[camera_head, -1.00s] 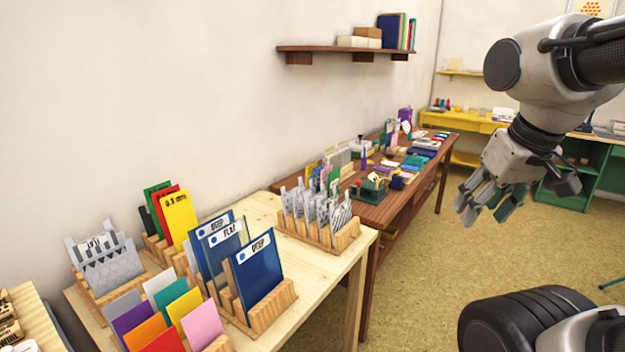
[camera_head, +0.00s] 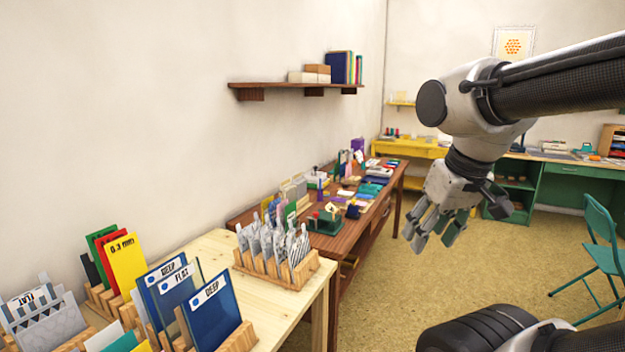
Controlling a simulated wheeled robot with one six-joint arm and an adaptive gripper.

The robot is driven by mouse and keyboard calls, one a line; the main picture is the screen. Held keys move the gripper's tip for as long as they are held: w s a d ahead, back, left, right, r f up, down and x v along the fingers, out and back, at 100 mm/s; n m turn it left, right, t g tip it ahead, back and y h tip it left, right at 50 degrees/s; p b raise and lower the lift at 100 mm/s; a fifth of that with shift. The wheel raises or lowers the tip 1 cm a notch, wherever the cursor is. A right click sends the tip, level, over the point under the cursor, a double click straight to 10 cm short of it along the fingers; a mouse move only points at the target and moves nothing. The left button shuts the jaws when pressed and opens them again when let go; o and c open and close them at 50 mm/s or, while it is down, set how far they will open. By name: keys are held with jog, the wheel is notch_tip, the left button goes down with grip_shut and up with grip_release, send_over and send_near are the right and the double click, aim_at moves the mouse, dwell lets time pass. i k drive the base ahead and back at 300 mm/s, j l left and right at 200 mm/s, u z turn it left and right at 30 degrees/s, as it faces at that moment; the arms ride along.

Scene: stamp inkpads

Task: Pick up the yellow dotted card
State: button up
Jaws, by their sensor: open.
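I cannot make out any card with clear yellow dots. A yellow card (camera_head: 126,263) marked "0.3 mm" stands upright in a wooden rack at the left, in front of red and green cards. Small items on the brown table (camera_head: 353,245) are too small to identify. My gripper (camera_head: 432,234) is open and empty, pointing down over the floor to the right of the tables, well apart from the cards.
Blue "DEEP" and "FLAT" cards (camera_head: 216,314) and a rack of grey patterned cards (camera_head: 272,250) stand on the pale table (camera_head: 222,247). A green chair (camera_head: 603,240) stands at the right. The floor (camera_head: 500,272) between is open.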

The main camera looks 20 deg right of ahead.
aim_at(264, 204)
jog(key=u, duration=0.4)
jog(key=i+l+u, duration=0.1)
jog(key=u, duration=0.25)
jog(key=l+u, duration=0.35)
jog(key=i+l+u, duration=0.1)
jog(key=l+u, duration=0.5)
jog(key=l, duration=0.85)
jog(key=k+l+u, duration=0.1)
jog(key=l+u, duration=0.2)
jog(key=l, duration=1.5)
jog(key=k, duration=0.05)
